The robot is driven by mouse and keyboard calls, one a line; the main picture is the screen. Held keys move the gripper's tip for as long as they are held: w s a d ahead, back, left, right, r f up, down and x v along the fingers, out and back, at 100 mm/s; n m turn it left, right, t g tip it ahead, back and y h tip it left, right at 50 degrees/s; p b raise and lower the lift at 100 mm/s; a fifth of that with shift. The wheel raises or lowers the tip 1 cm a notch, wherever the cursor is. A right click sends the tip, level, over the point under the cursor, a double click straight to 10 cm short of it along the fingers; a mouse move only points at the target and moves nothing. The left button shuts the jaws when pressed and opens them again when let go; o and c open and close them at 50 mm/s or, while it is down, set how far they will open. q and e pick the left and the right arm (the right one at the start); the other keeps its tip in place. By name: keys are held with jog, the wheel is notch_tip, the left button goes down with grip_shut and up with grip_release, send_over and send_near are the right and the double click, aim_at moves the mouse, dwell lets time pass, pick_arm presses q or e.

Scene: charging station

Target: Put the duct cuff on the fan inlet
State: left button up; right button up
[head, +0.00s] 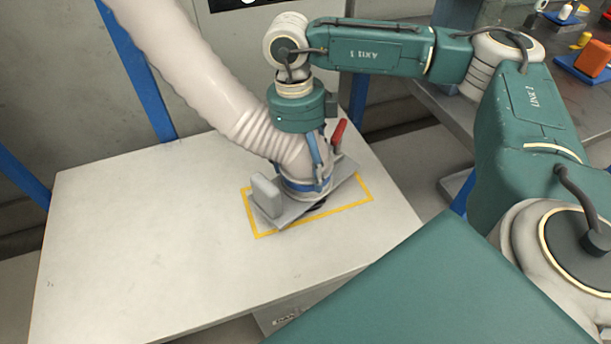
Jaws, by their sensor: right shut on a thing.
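A thick pale ribbed duct (225,90) comes down from the upper left and bends to its cuff (306,186), which has a blue band. My right gripper (318,165) is over the cuff from above and shut on it; its fingertips are partly hidden by the duct. The cuff is over a grey fan base (288,216) on the white table. The fan inlet is hidden beneath the cuff, so I cannot tell whether the cuff is around it or just above it. A red handle (339,132) stands behind the cuff. My left gripper is not in view.
A yellow outline (345,206) on the white table (120,235) surrounds the fan base. A light grey block (266,194) stands at the base's left end. The table's left side is clear. A grey bench (560,80) with small coloured items is at the upper right.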

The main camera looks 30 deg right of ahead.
aim_at(300, 158)
notch_tip(300, 158, down, 4)
jog(key=shift+r, duration=0.15)
pick_arm(q)
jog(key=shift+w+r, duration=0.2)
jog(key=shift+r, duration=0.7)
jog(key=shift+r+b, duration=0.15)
jog(key=shift+b, duration=0.2)
pick_arm(e)
jog(key=shift+f, duration=0.25)
jog(key=o, duration=1.4)
jog(key=shift+c, duration=0.2)
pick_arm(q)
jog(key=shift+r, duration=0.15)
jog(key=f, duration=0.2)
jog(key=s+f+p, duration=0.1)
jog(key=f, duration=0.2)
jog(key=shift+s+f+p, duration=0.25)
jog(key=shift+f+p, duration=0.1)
pick_arm(e)
jog(key=r, duration=0.4)
jog(key=w+r, duration=0.1)
jog(key=r, duration=0.7)
jog(key=shift+w+a+r, duration=0.1)
jog(key=shift+w+a, duration=0.05)
jog(key=shift+a, duration=0.1)
